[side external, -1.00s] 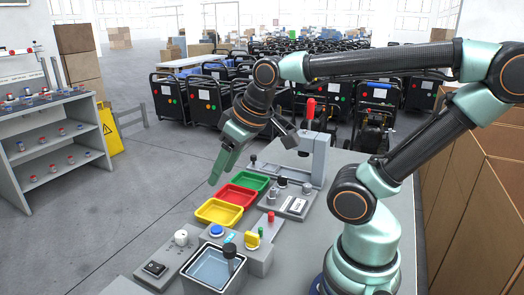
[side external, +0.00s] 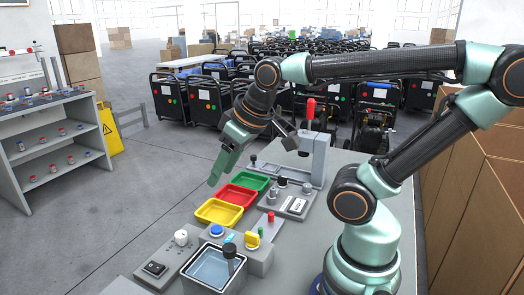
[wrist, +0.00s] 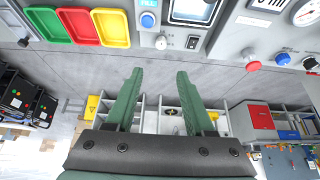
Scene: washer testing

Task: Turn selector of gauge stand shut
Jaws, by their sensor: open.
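A gauge stand shows at the upper right of the wrist view, with a round white dial (wrist: 306,12) partly cut off by the frame. A red knob (wrist: 253,65) and a blue knob (wrist: 310,63) stick out from its front. I cannot tell which part is the selector or how it is set. I cannot make out this gauge stand in the side external view. My gripper (side external: 214,180) hangs in the air on the far side of the trays. In the wrist view my gripper (wrist: 160,72) has its green fingers apart, with nothing between them.
Green (side external: 250,181), red (side external: 237,196) and yellow (side external: 218,212) trays sit along the bench edge. Near them are a basin (side external: 190,273), a blue button (side external: 216,230), a yellow knob (side external: 252,240) and a white knob (side external: 181,238). A lever press (side external: 318,150) stands behind. Open floor lies left.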

